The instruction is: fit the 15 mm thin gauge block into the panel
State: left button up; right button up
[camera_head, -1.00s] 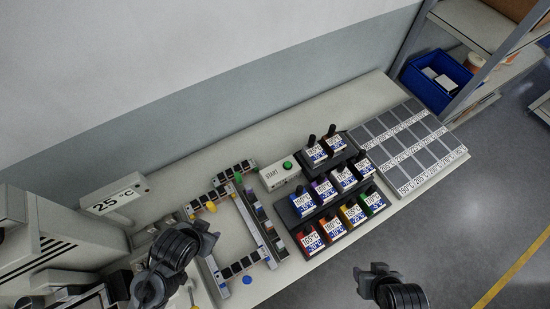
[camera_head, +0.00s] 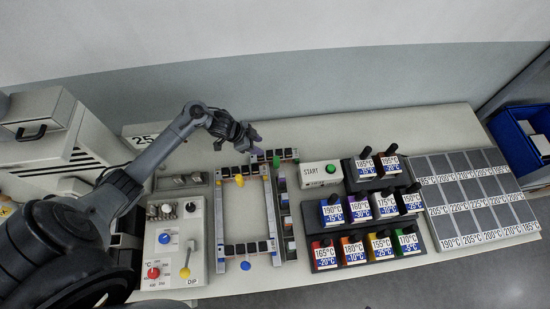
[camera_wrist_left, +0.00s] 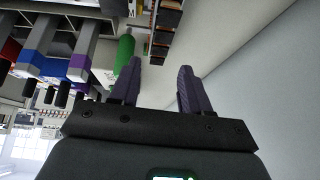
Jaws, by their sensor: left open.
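No piece marked as a 15 mm gauge block can be made out. A rectangular frame of rails with dark square slots (camera_head: 247,249) lies mid-bench; I cannot tell whether it is the panel. Several small blocks stand along its right rail (camera_head: 283,200). My left gripper (camera_head: 257,143) is open and empty above the bench, near the frame's far edge. In the left wrist view its two purple-grey fingers (camera_wrist_left: 161,68) are apart with nothing between them. A green cylinder (camera_wrist_left: 124,52) is behind the left finger. My right gripper is out of view.
A START box (camera_head: 318,174) with a green button stands right of the frame. Labelled coloured blocks sit in black racks (camera_head: 362,178) beside it. A board of grey tiles (camera_head: 478,190) is at the right. A control box (camera_head: 163,265) with knobs is at the left.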

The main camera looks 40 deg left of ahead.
aim_at(272, 153)
pick_arm(q)
jog(key=shift+w+a+f+h, duration=0.1)
jog(key=shift+a+h, duration=0.2)
jog(key=shift+a, duration=0.1)
jog(key=shift+w+f, duration=0.15)
jog(key=shift+f, duration=0.15)
jog(key=shift+b+x, duration=0.6)
jog(key=shift+x, duration=4.25)
jog(key=shift+d, duration=0.1)
jog(key=shift+c, duration=0.3)
jog(key=c, duration=0.7)
grip_shut()
jog(key=shift+r, duration=0.15)
